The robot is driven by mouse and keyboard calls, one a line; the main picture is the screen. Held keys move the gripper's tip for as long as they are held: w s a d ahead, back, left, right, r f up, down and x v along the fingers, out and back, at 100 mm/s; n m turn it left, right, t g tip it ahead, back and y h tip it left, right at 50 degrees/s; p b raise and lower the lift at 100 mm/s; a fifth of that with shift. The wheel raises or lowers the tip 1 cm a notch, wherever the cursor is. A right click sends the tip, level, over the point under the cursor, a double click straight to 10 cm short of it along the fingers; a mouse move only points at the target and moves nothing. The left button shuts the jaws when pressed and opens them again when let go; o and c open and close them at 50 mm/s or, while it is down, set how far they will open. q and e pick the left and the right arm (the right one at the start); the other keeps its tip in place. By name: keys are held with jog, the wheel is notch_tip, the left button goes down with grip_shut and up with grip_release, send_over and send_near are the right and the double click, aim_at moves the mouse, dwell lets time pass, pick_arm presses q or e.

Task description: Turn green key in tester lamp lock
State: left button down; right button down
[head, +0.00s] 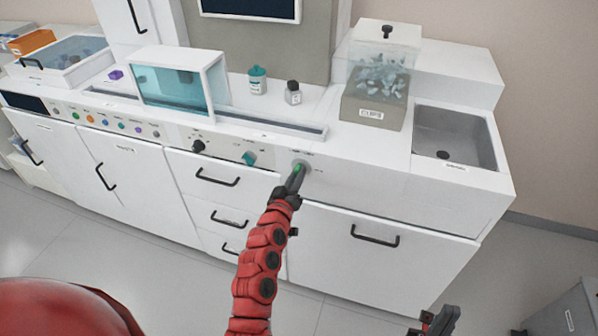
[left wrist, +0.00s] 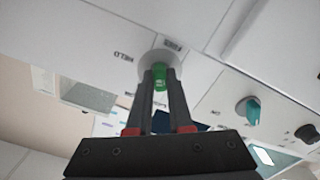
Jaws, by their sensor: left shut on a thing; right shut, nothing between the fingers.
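The green key (head: 297,167) sits at a round grey lock plate (head: 304,164) on the white front panel of the bench. My left gripper (head: 296,178) reaches up to the panel and is shut on the key. In the left wrist view the green key (left wrist: 160,88) shows between the two dark fingers, with its far end against the round lock plate (left wrist: 161,68). How deep it sits is hidden. My right gripper (head: 441,322) is shut and empty at the bottom edge of the head view, away from the panel.
A teal knob (head: 249,158) and a black knob (head: 198,146) stick out of the panel left of the lock. A sink (head: 455,137) and a clear-topped box (head: 378,85) are at the right. Drawer handles (head: 376,237) protrude below.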

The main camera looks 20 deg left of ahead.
pick_arm(q)
jog(key=shift+n, duration=0.3)
jog(key=n, duration=0.3)
jog(key=shift+n, duration=0.3)
jog(key=n, duration=0.2)
jog(key=shift+n, duration=0.4)
